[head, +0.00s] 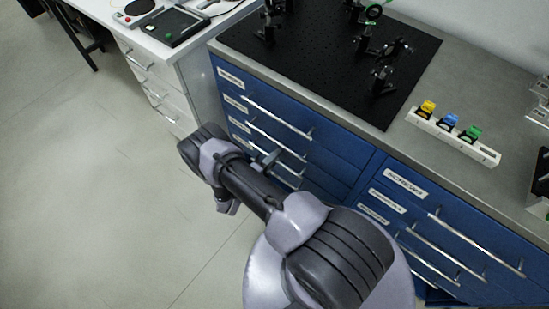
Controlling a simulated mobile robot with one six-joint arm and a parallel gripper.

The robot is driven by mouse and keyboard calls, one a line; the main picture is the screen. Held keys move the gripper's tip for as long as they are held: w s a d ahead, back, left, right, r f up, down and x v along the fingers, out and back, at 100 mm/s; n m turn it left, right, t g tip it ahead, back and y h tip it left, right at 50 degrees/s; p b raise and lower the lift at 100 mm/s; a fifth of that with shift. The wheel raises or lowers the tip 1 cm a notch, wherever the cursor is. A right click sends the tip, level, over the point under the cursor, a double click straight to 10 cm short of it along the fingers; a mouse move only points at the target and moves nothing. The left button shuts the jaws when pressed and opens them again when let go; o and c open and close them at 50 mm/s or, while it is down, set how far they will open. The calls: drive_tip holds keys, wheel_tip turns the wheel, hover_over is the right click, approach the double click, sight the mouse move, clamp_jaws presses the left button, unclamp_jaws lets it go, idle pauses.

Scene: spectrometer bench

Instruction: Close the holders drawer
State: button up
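The blue drawer cabinet under the bench has a left bank of drawers (330,155) and a right bank (465,225), each with silver bar handles and white labels. The labels are too small to read, so I cannot tell which is the holders drawer. The upper fronts in both banks look flush. At the bottom of the right bank, a blue edge (432,292) seems to stand out, partly hidden by my arm. My gripper (267,159) appears in front of the left bank's lower handles, partly hidden behind my arm. Its finger opening and any contact are unclear.
A black breadboard (330,62) with optical mounts covers the left of the grey benchtop. A white rack (455,138) holds yellow, blue and green pieces. A white desk with drawers (150,80) stands at left. The floor (90,200) at left is clear.

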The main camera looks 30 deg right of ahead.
drive_tip(key=p+v, duration=0.3)
drive_tip(key=v, duration=1.4)
drive_tip(key=shift+a, duration=0.15)
drive_tip(key=shift+s+r, duration=0.1)
